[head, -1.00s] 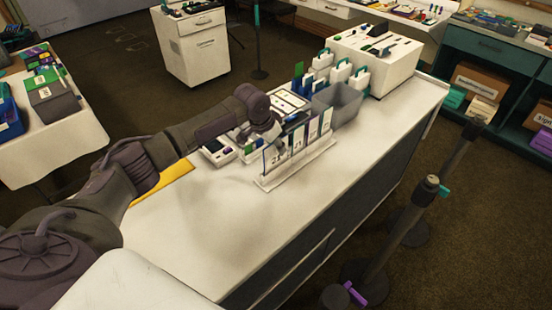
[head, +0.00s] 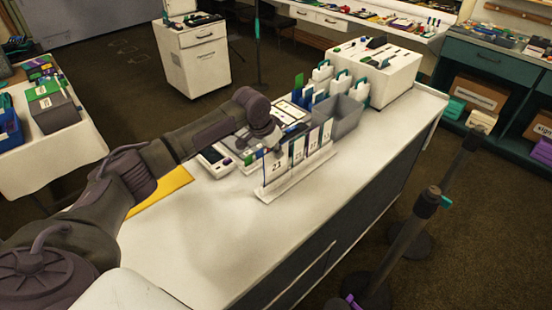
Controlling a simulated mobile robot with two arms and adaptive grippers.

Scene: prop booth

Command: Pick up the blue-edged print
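A white rack (head: 296,178) stands on the white counter and holds several upright numbered prints in a row. The nearest print (head: 277,171) reads 21. Narrow dark or bluish strips show along print edges, but they are too small for me to tell surely which print is the blue-edged one. My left gripper (head: 272,146) is just behind and above the near end of the rack, close to the top of print 21. Its fingers are small and partly hidden, so I cannot tell whether they are open or touch a print. My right gripper is out of view.
A grey bin (head: 346,117) stands behind the rack, beside several white tags. A white box (head: 376,68) stands at the counter's far end. A yellow sheet (head: 160,191) lies under my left arm. The counter front is clear. Posts (head: 414,225) stand at right.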

